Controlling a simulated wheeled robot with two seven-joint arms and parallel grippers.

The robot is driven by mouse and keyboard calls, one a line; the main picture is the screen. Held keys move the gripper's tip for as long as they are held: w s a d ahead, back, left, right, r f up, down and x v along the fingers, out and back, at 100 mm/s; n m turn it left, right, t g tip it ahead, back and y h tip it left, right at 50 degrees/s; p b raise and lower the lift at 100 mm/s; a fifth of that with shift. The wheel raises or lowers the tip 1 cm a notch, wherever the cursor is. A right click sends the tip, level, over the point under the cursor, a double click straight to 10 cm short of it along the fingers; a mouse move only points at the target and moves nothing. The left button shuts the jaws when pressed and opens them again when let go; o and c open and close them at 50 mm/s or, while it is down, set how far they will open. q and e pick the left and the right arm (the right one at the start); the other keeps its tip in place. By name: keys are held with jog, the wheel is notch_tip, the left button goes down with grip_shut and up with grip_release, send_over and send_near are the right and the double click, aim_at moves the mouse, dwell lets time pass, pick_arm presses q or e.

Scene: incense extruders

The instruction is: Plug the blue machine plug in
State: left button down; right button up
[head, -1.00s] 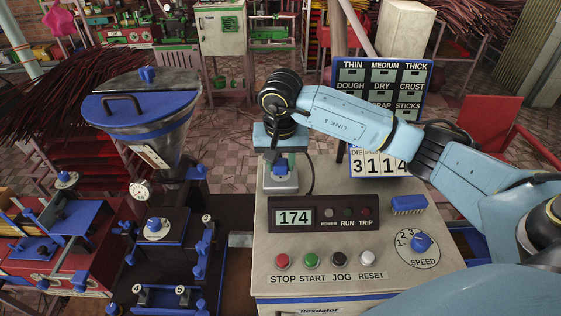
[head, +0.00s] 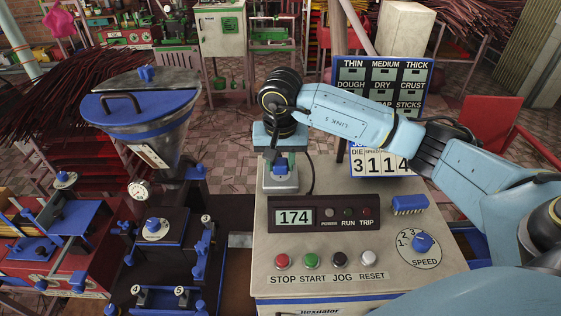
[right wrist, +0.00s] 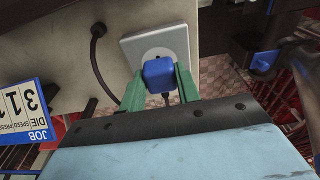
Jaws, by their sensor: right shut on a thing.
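The blue plug (right wrist: 159,76) is between the green fingers of my right gripper (right wrist: 157,88) in the right wrist view. It sits right against the round face of the white socket (right wrist: 157,45), in line with it; I cannot tell how deep its pins are. In the head view the blue plug (head: 281,166) shows under my right gripper (head: 281,158), over the light socket plate (head: 281,183) on the control cabinet's top. My left gripper is not in view.
The control cabinet (head: 345,239) carries a display (head: 293,217), buttons and a speed knob (head: 421,243). A dark cable (right wrist: 93,65) runs beside the socket. A hopper machine (head: 140,118) stands to the left. A sign board (head: 382,88) stands behind.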

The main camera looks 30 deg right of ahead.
jog(key=shift+f+b, duration=0.55)
dwell(0.4)
jog(key=o, duration=1.1)
jog(key=shift+s+a+r+b, duration=0.15)
jog(key=shift+s+r+b, duration=0.1)
jog(key=shift+r, duration=1.95)
jog(key=shift+s+a+r+b, duration=0.1)
jog(key=shift+s+r+b, duration=0.1)
jog(key=shift+r, duration=2.05)
jog(key=shift+s+a+r+b, duration=0.15)
jog(key=shift+s+r+b, duration=0.1)
jog(key=shift+r, duration=1.95)
jog(key=shift+r, duration=0.1)
